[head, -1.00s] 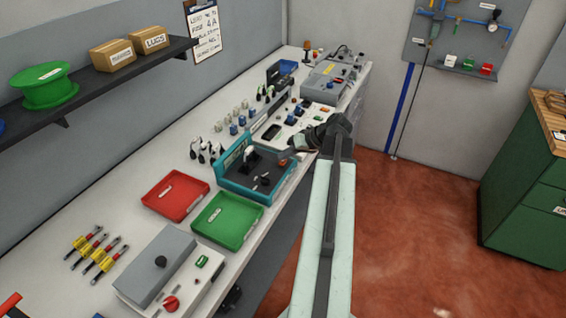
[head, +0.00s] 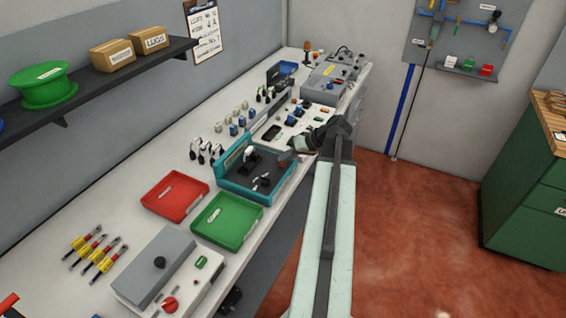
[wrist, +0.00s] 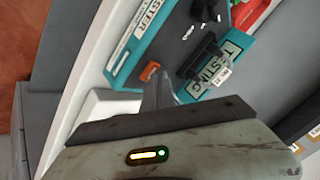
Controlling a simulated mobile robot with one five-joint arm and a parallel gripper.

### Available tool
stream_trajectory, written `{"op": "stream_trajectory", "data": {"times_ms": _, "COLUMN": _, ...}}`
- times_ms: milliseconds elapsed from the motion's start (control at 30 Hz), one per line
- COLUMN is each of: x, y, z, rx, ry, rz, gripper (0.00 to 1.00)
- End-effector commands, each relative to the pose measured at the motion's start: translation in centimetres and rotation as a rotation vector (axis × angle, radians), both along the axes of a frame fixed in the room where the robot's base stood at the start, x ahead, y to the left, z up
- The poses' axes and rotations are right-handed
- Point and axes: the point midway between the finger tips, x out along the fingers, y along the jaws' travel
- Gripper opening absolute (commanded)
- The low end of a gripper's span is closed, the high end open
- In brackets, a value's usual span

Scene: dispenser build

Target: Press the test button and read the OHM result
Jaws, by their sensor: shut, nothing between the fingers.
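The teal tester (head: 262,199) sits on the bench; it fills the upper middle of the wrist view, with TESTER lettering on its rim (wrist: 146,27). Its pale panel (wrist: 212,67) appears to read TESTING; I see no ohm figure. The orange button (wrist: 150,71) is on the tester near my fingertips. My gripper (wrist: 158,90) is shut and empty, its tips close to the button; I cannot tell whether they touch. In the head view my gripper (head: 287,156) is at the tester's right edge.
A green tray (head: 227,238) and a red tray (head: 153,206) lie in front of the tester. A grey box with a red knob (head: 160,262) stands nearer. Several small parts stand behind the tester. Open floor (head: 430,240) lies right of my arm.

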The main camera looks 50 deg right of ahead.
Motion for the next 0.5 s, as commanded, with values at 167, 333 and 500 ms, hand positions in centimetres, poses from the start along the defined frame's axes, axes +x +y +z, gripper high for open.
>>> {"op": "stream_trajectory", "data": {"times_ms": 167, "x": 0.0, "y": 0.0, "z": 0.0, "rx": 0.0, "ry": 0.001, "rz": 0.001, "gripper": 0.0}}
{"op": "stream_trajectory", "data": {"times_ms": 333, "x": 0.0, "y": 0.0, "z": 0.4, "rx": 0.0, "ry": 0.001, "rz": 0.001, "gripper": 0.0}}
{"op": "stream_trajectory", "data": {"times_ms": 500, "x": 0.0, "y": 0.0, "z": 1.5, "rx": 0.0, "ry": 0.001, "rz": 0.001, "gripper": 0.0}}
